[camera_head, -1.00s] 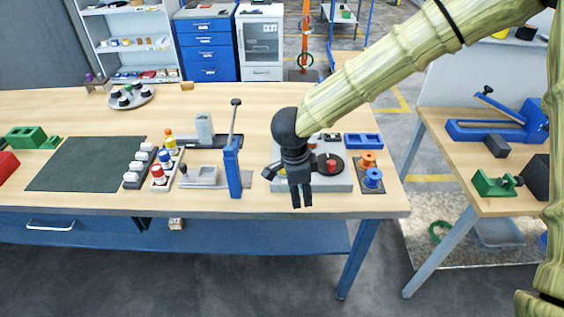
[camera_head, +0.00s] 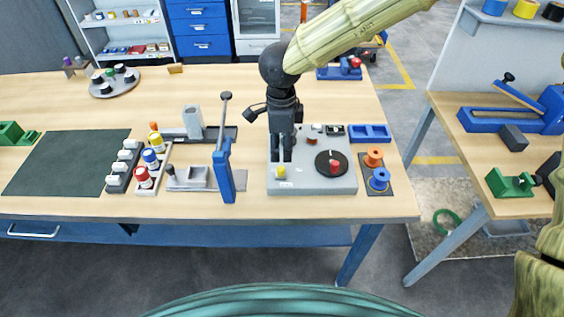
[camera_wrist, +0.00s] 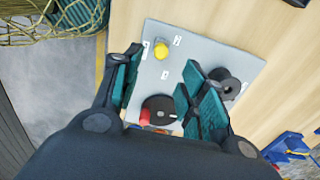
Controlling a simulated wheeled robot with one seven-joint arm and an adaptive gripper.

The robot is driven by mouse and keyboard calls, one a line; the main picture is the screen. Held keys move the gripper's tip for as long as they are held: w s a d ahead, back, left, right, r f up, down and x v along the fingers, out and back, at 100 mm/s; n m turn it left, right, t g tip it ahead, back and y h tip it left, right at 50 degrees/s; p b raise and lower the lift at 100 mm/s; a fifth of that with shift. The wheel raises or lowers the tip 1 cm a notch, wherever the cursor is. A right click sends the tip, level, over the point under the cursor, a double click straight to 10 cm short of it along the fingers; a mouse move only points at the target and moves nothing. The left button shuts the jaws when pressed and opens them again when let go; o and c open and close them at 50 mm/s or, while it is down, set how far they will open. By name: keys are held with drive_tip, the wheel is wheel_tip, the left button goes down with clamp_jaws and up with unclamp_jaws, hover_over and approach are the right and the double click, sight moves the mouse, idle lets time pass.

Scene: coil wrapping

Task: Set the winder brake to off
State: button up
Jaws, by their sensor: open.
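The winder's grey base plate (camera_head: 312,186) lies at the front right of the workbench and also shows in the wrist view (camera_wrist: 205,50). A yellow knob (camera_head: 281,171) stands near its front left corner, with small white labels around it in the wrist view (camera_wrist: 162,50). A black disc (camera_head: 326,157) with a red piece (camera_head: 335,166) sits to its right. Which control is the brake, and its setting, I cannot tell. My gripper (camera_head: 281,158) is open and points down above the plate, with the yellow knob between its fingers in the wrist view (camera_wrist: 162,62); contact is unclear.
Orange (camera_head: 375,153) and blue (camera_head: 379,179) spools stand right of the plate. A blue upright lever tool (camera_head: 223,170) stands to its left, near my gripper. Small bottles (camera_head: 150,158) and a dark green mat (camera_head: 65,165) lie farther left. A second table (camera_head: 490,150) is at right.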

sight(281, 168)
wheel_tip(281, 168, down, 9)
drive_tip(key=shift+w+a+r+p, duration=0.1)
drive_tip(key=shift+a+r+p, duration=0.05)
drive_tip(key=shift+p, duration=0.55)
clamp_jaws()
